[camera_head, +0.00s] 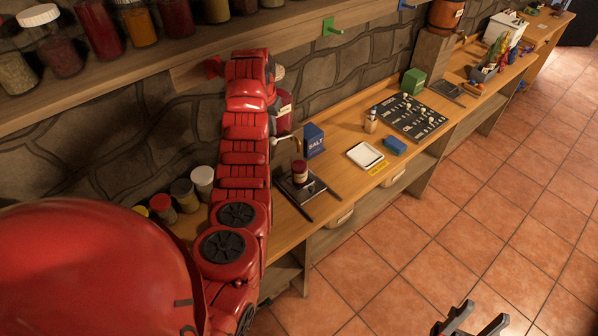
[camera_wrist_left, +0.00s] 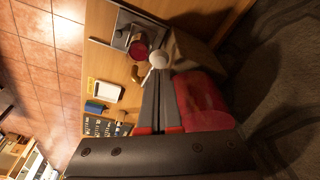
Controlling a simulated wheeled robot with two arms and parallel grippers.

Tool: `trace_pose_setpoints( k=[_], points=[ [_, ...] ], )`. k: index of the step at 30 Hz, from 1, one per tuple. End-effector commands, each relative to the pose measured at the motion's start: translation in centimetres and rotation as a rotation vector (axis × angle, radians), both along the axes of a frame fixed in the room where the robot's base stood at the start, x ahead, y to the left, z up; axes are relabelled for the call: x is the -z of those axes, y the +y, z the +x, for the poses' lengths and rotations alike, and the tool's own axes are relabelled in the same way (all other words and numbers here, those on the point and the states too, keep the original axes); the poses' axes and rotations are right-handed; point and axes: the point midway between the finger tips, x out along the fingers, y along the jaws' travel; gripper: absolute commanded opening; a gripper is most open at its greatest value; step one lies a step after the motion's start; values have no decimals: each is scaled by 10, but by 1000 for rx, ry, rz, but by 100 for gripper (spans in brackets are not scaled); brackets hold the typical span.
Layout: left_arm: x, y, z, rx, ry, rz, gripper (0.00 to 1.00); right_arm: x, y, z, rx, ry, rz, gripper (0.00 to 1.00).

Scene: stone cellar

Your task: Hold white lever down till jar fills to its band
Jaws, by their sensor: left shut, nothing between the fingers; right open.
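A small jar (camera_head: 300,173) with dark red in it and a paler stripe stands on a dark stand (camera_head: 314,188) under a brass spout (camera_head: 297,143). The jar also shows in the left wrist view (camera_wrist_left: 139,47). I cannot tell its level against the band. The red dispenser (camera_head: 284,112) is partly hidden by my left arm. In the left wrist view, the white lever's round knob (camera_wrist_left: 158,60) is at the tips of my left gripper (camera_wrist_left: 160,76), which is shut and empty. Whether they touch is unclear. My right gripper (camera_head: 472,318) is open and empty, over the floor.
A blue salt box (camera_head: 314,140) stands close behind the jar. A white tray (camera_head: 365,155), a blue block (camera_head: 395,146) and a dark board (camera_head: 410,117) lie further right on the bench. Spice jars fill the shelf above. The tiled floor is clear.

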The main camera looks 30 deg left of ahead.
Motion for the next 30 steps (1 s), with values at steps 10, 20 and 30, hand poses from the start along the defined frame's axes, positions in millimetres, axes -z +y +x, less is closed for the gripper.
trace_pose_setpoints(
  k=[10, 20, 30],
  points=[
    [-28, 0, 0, 1, 0, -1, 0, 4, 0, 0, 0, 0, 0, 50],
    [-50, 0, 0, 1, -1, 0, 0, 4, 0, 0, 0, 0, 0, 50],
    [-50, 0, 0, 0, -1, 0, 0, 4, 0, 0, 0, 0, 0, 50]
  ],
)
